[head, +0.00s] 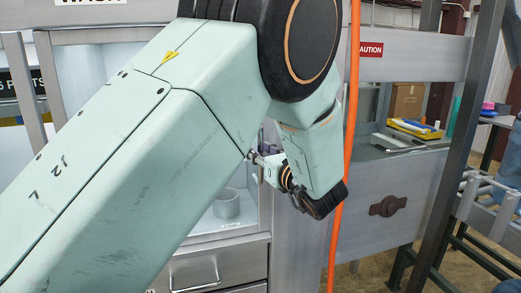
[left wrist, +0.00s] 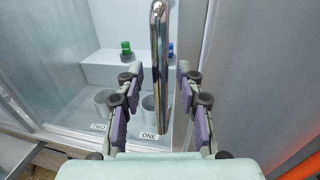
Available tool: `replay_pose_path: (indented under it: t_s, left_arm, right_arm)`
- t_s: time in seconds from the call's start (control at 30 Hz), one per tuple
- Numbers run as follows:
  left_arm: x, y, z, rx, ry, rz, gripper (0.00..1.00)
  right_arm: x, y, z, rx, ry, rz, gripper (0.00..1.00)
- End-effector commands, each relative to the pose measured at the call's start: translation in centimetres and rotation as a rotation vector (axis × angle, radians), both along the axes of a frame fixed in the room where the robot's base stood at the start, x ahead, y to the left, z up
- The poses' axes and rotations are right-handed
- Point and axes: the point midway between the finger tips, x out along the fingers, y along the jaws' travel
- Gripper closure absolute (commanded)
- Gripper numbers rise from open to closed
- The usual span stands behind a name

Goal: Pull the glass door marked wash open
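The cabinet under a partly cut-off WASH sign (head: 90,2) is largely covered by my left arm in the head view. In the left wrist view, a vertical chrome handle (left wrist: 160,60) stands in front of the glass door (left wrist: 85,65). My left gripper (left wrist: 158,78) is open, its purple-padded fingers apart on either side of the handle's line. Gaps show between the handle and both fingers. In the head view, this gripper (head: 257,160) is mostly hidden behind my arm. I cannot tell whether the door is fully closed. My right gripper is not in view.
Inside the cabinet are grey cups (left wrist: 148,104) near labels ONE and TWO, and a shelf with green-capped (left wrist: 126,47) and blue-capped items. An orange cable (head: 345,150) hangs beside my wrist. A dark post (head: 465,130) stands to the right.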

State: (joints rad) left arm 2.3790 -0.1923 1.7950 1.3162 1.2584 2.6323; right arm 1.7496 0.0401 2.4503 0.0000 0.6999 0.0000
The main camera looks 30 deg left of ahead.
Motion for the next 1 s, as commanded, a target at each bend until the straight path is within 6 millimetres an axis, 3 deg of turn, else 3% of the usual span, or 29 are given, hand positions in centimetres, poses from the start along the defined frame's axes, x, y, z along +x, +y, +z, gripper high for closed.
replay_pose_path:
  t_s: [0.23, 0.67, 1.0]
  left_arm:
    - [-0.07, -0.11, -0.03, 0.0, 0.001, 0.0, 0.64]
    - [0.0, 0.01, -0.04, -0.001, 0.0, 0.001, 1.0]
    - [0.02, 0.12, -0.15, -0.003, 0.002, 0.002, 1.0]
  right_arm:
    - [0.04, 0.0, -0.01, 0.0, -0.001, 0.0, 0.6]
    - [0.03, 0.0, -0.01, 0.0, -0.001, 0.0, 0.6]
    - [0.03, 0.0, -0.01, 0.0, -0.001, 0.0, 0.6]
